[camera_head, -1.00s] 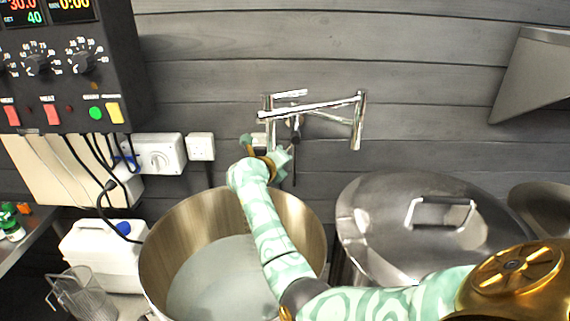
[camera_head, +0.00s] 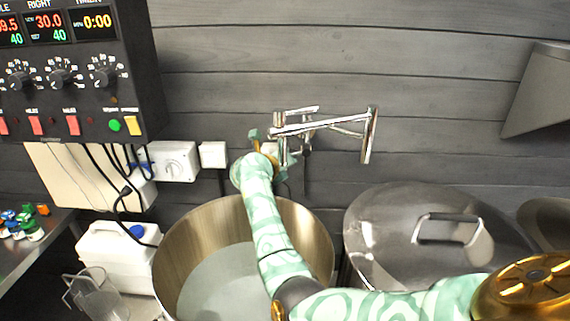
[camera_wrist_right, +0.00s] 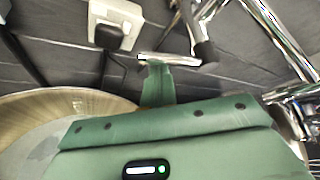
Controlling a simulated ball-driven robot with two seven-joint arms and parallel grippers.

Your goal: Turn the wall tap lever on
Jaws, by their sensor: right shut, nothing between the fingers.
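The chrome wall tap (camera_head: 330,126), with a jointed swing spout, is fixed to the grey plank wall above the pots. In the right wrist view, a short chrome rod with a dark end (camera_wrist_right: 203,50), apparently the tap lever, lies just beyond my fingertip. My right gripper (camera_head: 268,146) is at the tap's left end, below the spout. In its wrist view, the green right gripper (camera_wrist_right: 158,72) is shut and empty. Its tip overlaps the chrome rod; I cannot tell whether they touch. My left gripper is not in view.
An open steel pot (camera_head: 318,228) with pale liquid stands under my right arm. A lidded pot (camera_head: 385,230) is to its right. A black control panel (camera_head: 85,85), wall sockets (camera_head: 213,154) and hanging cables are at left. A white canister (camera_head: 105,262) and jug (camera_head: 100,299) stand below.

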